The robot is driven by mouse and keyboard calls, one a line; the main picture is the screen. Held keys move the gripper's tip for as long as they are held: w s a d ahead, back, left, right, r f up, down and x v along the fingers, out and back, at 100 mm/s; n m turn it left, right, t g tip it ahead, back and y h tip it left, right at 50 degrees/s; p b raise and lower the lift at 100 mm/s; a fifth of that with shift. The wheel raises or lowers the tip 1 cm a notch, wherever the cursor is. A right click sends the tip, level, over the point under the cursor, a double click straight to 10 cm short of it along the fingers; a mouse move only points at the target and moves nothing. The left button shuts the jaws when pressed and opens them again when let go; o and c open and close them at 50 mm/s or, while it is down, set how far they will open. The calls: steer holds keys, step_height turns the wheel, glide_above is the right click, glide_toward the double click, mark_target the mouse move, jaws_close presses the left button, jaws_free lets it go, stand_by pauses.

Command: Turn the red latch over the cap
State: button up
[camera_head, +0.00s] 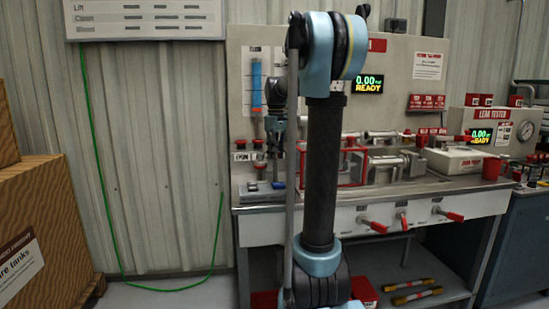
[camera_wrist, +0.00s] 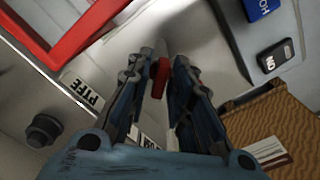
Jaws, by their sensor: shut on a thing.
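My gripper (camera_wrist: 163,62) shows in the wrist view with its two blue-grey fingers close together around a small red piece. This piece looks like the red latch (camera_wrist: 160,78), and the fingertips hide part of it. A pale grey surface lies behind the fingertips. I cannot make out the cap under or beside the latch. In the head view my gripper is small, over the left end of the workbench (camera_head: 355,223), and my own arm blocks much of that area.
A red frame (camera_head: 345,168) stands on the bench right of my gripper; it also shows in the wrist view (camera_wrist: 48,45). A dark knob (camera_wrist: 43,131) is beside a PTFE label. A leak tester (camera_head: 485,130) stands at right, and a brown crate (camera_head: 40,215) at left.

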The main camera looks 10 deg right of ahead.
steer(key=shift+d+n, duration=0.1)
steer(key=shift+n, duration=1.3)
steer(key=shift+n, duration=1.1)
steer(key=o, duration=0.6)
steer(key=shift+w, duration=0.1)
steer(key=shift+o, duration=0.2)
steer(key=shift+r, duration=0.1)
steer(key=shift+r, duration=3.7)
